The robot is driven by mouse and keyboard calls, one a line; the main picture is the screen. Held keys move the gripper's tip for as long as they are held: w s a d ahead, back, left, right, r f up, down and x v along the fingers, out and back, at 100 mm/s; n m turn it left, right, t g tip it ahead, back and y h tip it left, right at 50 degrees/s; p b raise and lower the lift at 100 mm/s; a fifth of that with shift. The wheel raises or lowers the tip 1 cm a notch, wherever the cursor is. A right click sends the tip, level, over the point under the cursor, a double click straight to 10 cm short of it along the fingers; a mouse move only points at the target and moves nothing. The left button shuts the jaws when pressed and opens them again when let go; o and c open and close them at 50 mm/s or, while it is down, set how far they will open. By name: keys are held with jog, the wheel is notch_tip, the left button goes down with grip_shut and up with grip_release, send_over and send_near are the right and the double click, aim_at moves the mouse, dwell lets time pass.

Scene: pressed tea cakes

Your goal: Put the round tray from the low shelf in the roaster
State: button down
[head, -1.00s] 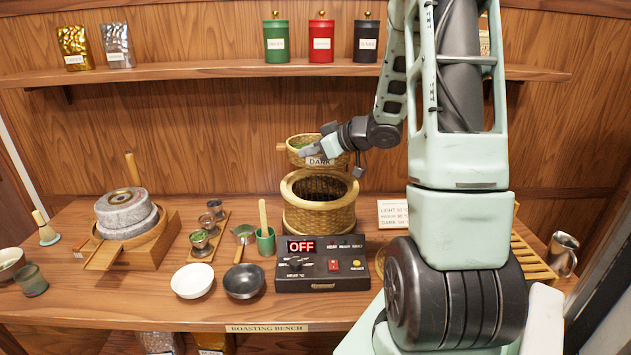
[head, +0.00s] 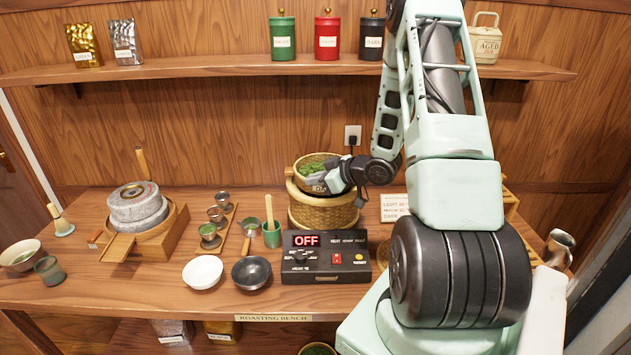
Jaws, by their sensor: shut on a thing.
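The round tray (head: 297,167) is a small woven tray with green leaves in it, in the head view. My gripper (head: 325,183) is shut on its near right side. The tray is at the mouth of the roaster (head: 318,217), a round woven drum on the bench, and covers most of its opening. I cannot tell whether it rests there or is held slightly above. The gripper hides part of the tray's near wall. The control box (head: 326,257) in front of the roaster reads OFF.
A green cup (head: 271,234) stands close left of the roaster, with white (head: 202,272) and dark (head: 250,272) bowls in front. A stone mill (head: 138,208) is further left. A wall shelf (head: 230,70) with tins runs above. Another round container with green shows at the bottom edge (head: 317,349).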

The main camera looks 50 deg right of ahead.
jog(key=shift+f, duration=0.55)
jog(key=shift+f, duration=0.2)
jog(key=c, duration=1.6)
grip_release()
jog(key=shift+r, duration=0.1)
jog(key=shift+r, duration=0.1)
